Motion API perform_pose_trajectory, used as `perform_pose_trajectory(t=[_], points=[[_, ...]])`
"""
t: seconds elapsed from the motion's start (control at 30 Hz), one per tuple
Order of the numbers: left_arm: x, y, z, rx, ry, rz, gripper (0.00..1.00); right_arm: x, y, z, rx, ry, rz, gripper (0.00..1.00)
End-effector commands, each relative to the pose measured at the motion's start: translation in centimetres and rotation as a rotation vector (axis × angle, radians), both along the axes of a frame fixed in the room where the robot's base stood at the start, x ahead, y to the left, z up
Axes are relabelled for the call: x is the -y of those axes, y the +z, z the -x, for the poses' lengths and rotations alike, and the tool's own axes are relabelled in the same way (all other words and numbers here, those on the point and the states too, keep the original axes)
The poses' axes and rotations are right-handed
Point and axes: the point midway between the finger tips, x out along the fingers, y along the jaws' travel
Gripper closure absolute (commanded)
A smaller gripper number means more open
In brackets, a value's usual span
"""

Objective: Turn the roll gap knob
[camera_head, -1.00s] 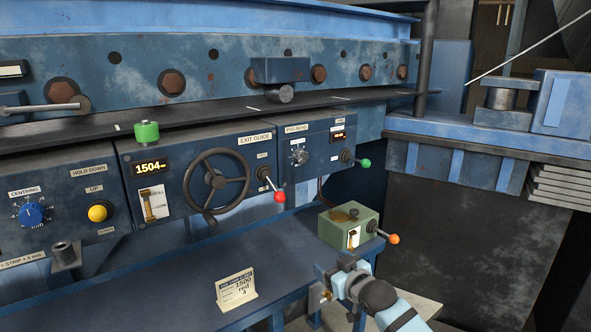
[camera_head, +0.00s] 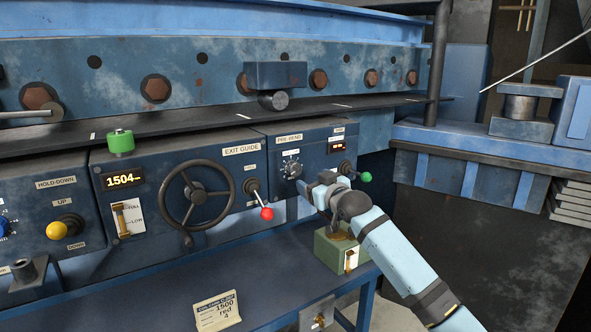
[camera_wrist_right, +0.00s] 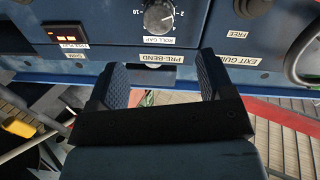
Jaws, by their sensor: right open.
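The roll gap knob (camera_head: 292,168) is a small dark dial with a white scale on the pre-bend panel (camera_head: 312,150). In the right wrist view, the knob (camera_wrist_right: 158,18) appears upside down at the top, its pointer mark and label visible. My right gripper (camera_head: 315,187) is in front of the panel, just below and right of the knob in the head view. In the wrist view its two fingers (camera_wrist_right: 162,70) are spread apart with nothing between them, and the knob lies beyond them, apart from them. My left gripper is not in view.
A green-knobbed lever (camera_head: 364,177) is right of my gripper. A red-knobbed lever (camera_head: 267,213) and a handwheel (camera_head: 197,193) are to the left. A green box (camera_head: 336,252) stands below my forearm on the blue bench (camera_head: 270,272), which also bears a card (camera_head: 217,310).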

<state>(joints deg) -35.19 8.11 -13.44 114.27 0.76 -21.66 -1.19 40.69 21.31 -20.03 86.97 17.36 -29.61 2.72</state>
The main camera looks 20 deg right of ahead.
Motion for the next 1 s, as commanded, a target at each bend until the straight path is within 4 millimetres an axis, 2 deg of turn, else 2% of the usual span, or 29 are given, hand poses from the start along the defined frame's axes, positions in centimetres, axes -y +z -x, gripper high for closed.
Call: perform_pose_trajectory(t=[0.1, 0.3, 0.5, 0.7, 0.97, 1.0], points=[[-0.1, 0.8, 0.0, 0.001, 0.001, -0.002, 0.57, -0.6, 0.4, -2.7, -0.002, 0.000, -0.001, 0.25], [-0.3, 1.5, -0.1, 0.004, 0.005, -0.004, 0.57, -1.4, 0.3, -6.6, -0.001, 0.000, -0.002, 0.25], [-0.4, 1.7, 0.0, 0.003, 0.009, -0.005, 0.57, -2.0, 0.1, -9.1, -0.002, 0.000, 0.000, 0.25], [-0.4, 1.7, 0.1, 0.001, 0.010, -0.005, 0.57, -2.2, 0.0, -10.1, -0.001, 0.000, -0.001, 0.25], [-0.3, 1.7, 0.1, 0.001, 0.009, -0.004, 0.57, -2.2, 0.0, -10.2, -0.001, 0.000, -0.001, 0.25], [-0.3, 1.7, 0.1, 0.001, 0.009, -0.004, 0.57, -2.2, 0.0, -10.2, -0.001, 0.000, 0.000, 0.28]])
